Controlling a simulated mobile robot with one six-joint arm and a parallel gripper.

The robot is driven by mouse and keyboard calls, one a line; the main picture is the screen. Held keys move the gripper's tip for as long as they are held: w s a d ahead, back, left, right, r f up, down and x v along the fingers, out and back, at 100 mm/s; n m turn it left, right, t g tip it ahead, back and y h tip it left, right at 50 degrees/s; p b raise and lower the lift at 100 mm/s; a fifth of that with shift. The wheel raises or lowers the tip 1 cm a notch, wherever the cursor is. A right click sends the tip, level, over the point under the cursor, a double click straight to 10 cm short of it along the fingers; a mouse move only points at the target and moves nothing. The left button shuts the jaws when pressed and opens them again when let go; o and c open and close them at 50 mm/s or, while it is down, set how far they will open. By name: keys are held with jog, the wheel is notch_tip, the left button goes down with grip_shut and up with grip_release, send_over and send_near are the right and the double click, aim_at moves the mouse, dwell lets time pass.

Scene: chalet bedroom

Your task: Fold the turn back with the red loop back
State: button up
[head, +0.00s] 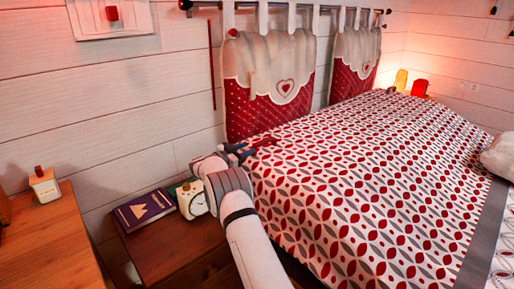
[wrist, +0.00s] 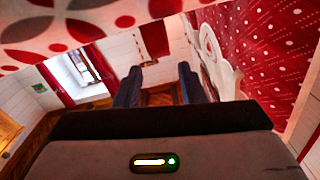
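The patterned red, white and grey bed cover (head: 365,165) lies over the bed. A small red strip (head: 263,141), seemingly the red loop, shows at its near left edge, beside my gripper's tips. My gripper (head: 239,152) is at that edge, beside the headboard cushions. In the wrist view, the two dark fingers of my gripper (wrist: 159,77) stand apart with a gap between them. The red loop (wrist: 154,38) hangs from the patterned cloth (wrist: 70,22), in line with the gap and seemingly just beyond the fingertips. I cannot make out a separate turn back fold.
A bedside table (head: 175,243) with a book (head: 144,210) and a white clock (head: 192,200) stands below my arm. Red and white headboard cushions (head: 270,105) hang on the wall.

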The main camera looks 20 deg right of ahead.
aim_at(255, 147)
jog(key=x, duration=0.7)
jog(key=shift+d+f, duration=0.25)
jog(key=shift+f, duration=0.1)
jog(key=shift+f, duration=0.1)
grip_shut()
